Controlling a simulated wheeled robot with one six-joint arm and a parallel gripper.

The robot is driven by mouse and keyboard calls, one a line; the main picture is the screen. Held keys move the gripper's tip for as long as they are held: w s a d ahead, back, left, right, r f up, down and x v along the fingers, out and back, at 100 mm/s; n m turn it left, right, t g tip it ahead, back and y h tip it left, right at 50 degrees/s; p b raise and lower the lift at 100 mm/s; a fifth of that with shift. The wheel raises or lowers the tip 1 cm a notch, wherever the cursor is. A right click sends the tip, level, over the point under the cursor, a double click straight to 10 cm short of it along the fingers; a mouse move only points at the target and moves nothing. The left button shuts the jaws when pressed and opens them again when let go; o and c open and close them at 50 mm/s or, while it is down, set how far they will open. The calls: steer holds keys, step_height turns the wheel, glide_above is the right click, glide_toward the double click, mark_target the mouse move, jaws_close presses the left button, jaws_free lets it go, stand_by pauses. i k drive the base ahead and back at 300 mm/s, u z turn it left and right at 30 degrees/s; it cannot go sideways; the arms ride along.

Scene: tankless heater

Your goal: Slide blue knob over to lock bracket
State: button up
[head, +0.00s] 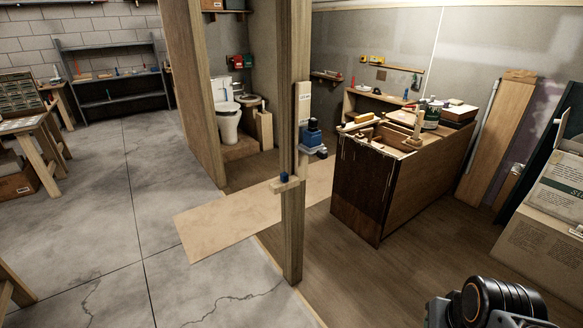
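A small blue knob (284,177) sits on a short wooden bracket (287,187) fixed across the upright wooden post (293,235) near the middle of the head view. It is too small to tell how the knob sits in the bracket. Higher on the post is a pale board (304,100) with small dark markings, and a larger blue object (312,134) is right of the post. A black part of my arm shows at the bottom right, well apart from the knob. My gripper's fingers are not in view.
A dark wooden counter (360,190) with items on top stands right of the post. Cardboard boxes (545,240) stand at the far right. A tan sheet (225,222) lies at the post's left. The concrete floor (170,270) is mostly clear at front left.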

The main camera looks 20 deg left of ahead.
mark_target(284, 176)
steer(key=u, duration=0.3)
steer(key=i, duration=0.8)
steer(key=u, duration=1.2)
steer(key=i, duration=0.55)
steer(key=u, duration=0.55)
